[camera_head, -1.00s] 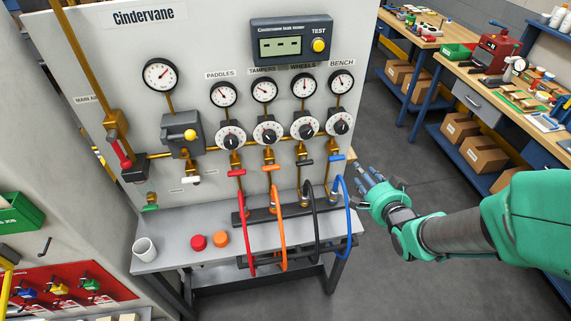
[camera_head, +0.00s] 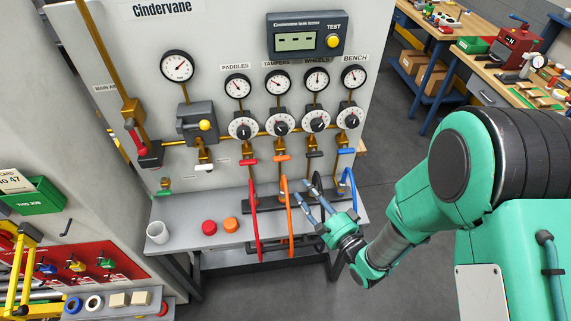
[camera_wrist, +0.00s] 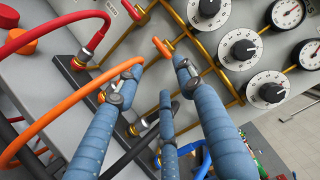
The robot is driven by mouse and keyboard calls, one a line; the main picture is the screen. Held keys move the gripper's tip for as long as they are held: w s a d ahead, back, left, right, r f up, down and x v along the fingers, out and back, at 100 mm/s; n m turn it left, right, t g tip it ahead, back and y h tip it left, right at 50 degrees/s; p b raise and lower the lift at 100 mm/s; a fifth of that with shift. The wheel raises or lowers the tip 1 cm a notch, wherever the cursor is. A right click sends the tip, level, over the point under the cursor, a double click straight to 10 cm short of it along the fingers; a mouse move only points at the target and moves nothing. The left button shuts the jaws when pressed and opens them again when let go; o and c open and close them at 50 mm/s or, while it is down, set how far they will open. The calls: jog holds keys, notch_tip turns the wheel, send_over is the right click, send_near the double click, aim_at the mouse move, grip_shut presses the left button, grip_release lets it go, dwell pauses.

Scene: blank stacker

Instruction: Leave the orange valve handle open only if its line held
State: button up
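The orange valve handle (camera_head: 282,157) lies crosswise on its vertical brass pipe, under the TAMPERS gauge (camera_head: 278,81) and dial (camera_head: 280,123). In the wrist view the orange handle (camera_wrist: 162,46) shows just beyond my fingertips. The orange hose (camera_head: 289,215) hangs from that line. The leak tester (camera_head: 307,38) has a lit display with dash-like marks and a yellow TEST button (camera_head: 332,41). My gripper (camera_head: 309,193) is in front of the hoses, below the handles; in the wrist view its blue fingers (camera_wrist: 157,78) are spread, with no handle between them.
Red (camera_head: 250,160), black (camera_head: 314,154) and blue (camera_head: 346,151) handles stand beside the orange one. Red (camera_head: 255,220) and blue (camera_head: 351,187) hoses hang close by. The grey shelf (camera_head: 190,243) carries a white cup (camera_head: 157,232), a red cap (camera_head: 209,227) and an orange cap (camera_head: 230,223).

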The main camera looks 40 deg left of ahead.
aim_at(281, 157)
jog(key=shift+a, duration=0.1)
jog(key=b+x, duration=0.1)
jog(key=x, duration=1.2)
jog(key=shift+w+a, duration=0.2)
jog(key=shift+a, duration=0.05)
grip_shut()
